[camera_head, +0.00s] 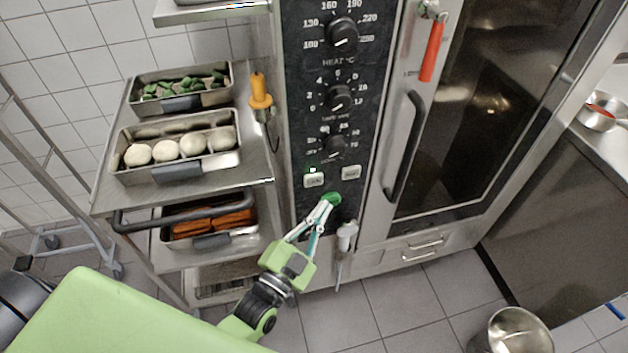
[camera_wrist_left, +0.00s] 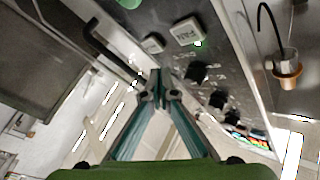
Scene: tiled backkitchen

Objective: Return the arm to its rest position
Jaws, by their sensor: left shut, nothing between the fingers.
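My left gripper (camera_head: 325,206) reaches up from the bottom of the head view, with its fingertips in front of the lower oven panel, at the green round button (camera_head: 333,198). Its fingers come together at the tips and hold nothing. In the left wrist view the closed fingertips (camera_wrist_left: 160,78) point at the panel, and part of the green button (camera_wrist_left: 130,3) shows at the top edge, apart from the tips in the picture. Whether they touch the panel cannot be told. My right gripper is not in view.
The oven door handle (camera_head: 405,146) stands out right of the panel. Left is a rack with trays of dough balls (camera_head: 193,144), green vegetables (camera_head: 183,86) and carrots (camera_head: 212,222). An orange-handled probe (camera_head: 260,92) and a hanging nozzle (camera_head: 346,236) are near. A metal pot (camera_head: 515,335) stands lower right.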

